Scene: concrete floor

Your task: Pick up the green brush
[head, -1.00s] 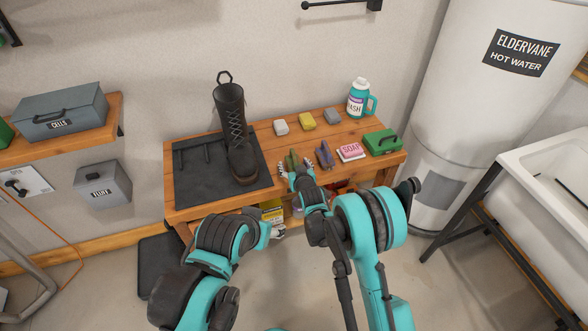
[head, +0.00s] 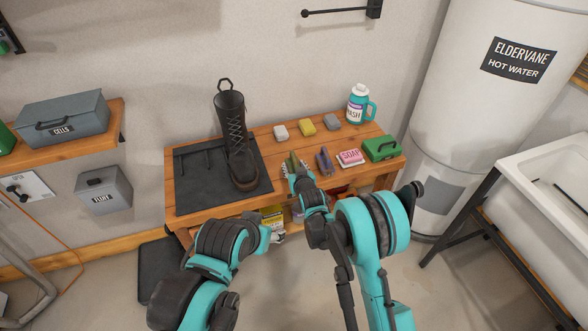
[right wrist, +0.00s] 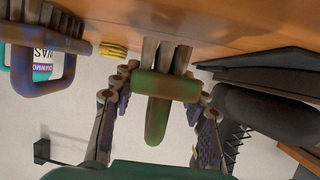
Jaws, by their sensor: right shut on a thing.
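The green brush (head: 293,159) is at the front of the wooden bench, just right of the dark mat. My right gripper (head: 295,172) is at the brush and partly covers it. In the right wrist view the green brush (right wrist: 165,88) sits between the fingers of my right gripper (right wrist: 160,92), which are shut on it. Its bristles point toward the bench top; I cannot tell whether they touch it. My left arm shows at the lower middle, but its gripper is not visible.
On the bench (head: 262,143), a black boot (head: 236,140) stands on the mat (head: 195,190) to the left. A purple brush (head: 324,160), pink soap (head: 350,157) and green box (head: 381,148) are to the right. Several blocks and a wash bottle (head: 359,104) are behind.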

